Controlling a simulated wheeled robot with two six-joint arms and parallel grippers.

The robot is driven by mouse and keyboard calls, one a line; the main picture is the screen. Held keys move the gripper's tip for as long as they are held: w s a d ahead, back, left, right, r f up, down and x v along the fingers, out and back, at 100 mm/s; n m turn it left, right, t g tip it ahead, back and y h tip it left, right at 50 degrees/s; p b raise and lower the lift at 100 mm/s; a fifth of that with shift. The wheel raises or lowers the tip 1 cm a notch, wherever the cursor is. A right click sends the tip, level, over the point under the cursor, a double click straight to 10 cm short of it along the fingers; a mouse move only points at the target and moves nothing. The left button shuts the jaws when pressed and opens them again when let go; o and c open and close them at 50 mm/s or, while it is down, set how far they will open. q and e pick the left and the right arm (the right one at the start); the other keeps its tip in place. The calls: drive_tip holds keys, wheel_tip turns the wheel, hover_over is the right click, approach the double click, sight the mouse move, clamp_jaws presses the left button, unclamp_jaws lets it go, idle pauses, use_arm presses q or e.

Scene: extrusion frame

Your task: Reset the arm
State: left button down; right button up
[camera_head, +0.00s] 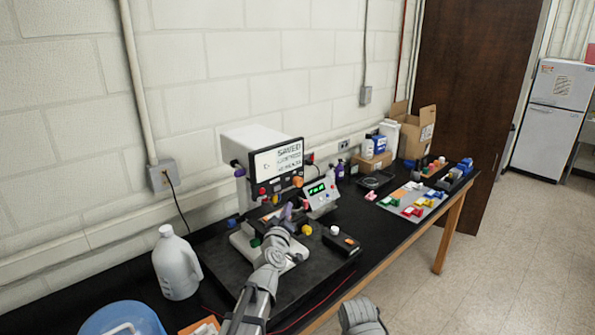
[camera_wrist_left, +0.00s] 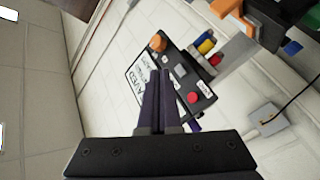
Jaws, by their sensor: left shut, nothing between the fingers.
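My left arm reaches up from the bottom middle of the head view. Its gripper (camera_head: 288,211) is in front of the white machine with a lit screen (camera_head: 277,160). In the left wrist view the two dark purple fingers (camera_wrist_left: 157,78) lie close together, shut and empty. I cannot tell whether the fingertips touch anything. A grey part of my other arm shows at the bottom edge of the head view; its gripper is out of sight.
A small control box with a green display (camera_head: 318,191) stands right of the machine. A white jug (camera_head: 176,264) and blue bucket (camera_head: 122,319) are at left. A grey board (camera_head: 430,195) holds coloured parts at right. Boxes (camera_head: 415,130) stand behind; open floor lies right of the bench.

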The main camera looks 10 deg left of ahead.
use_arm(q)
drive_tip(key=s+d+f+m+g+h+b, duration=0.3)
drive_tip(key=s+d+f+m+g, duration=0.2)
drive_tip(key=s+d+f, duration=0.4)
drive_tip(key=s+d+f+m+g+h+b, duration=0.25)
drive_tip(key=s+d+f+m+g, duration=0.2)
drive_tip(key=d+f, duration=0.55)
drive_tip(key=s+a+f+m+g+y+b, duration=0.2)
drive_tip(key=s+a+f+g+y, duration=0.1)
drive_tip(key=s+f, duration=0.4)
drive_tip(key=s+a+f+m+g+y+b, duration=0.1)
drive_tip(key=s+a+f+g, duration=0.4)
drive_tip(key=s, duration=0.8)
drive_tip(key=shift+f+m+g+y+b, duration=0.35)
drive_tip(key=shift+f+g+y+b, duration=0.3)
drive_tip(key=shift+f+y, duration=0.45)
drive_tip(key=shift+r, duration=0.2)
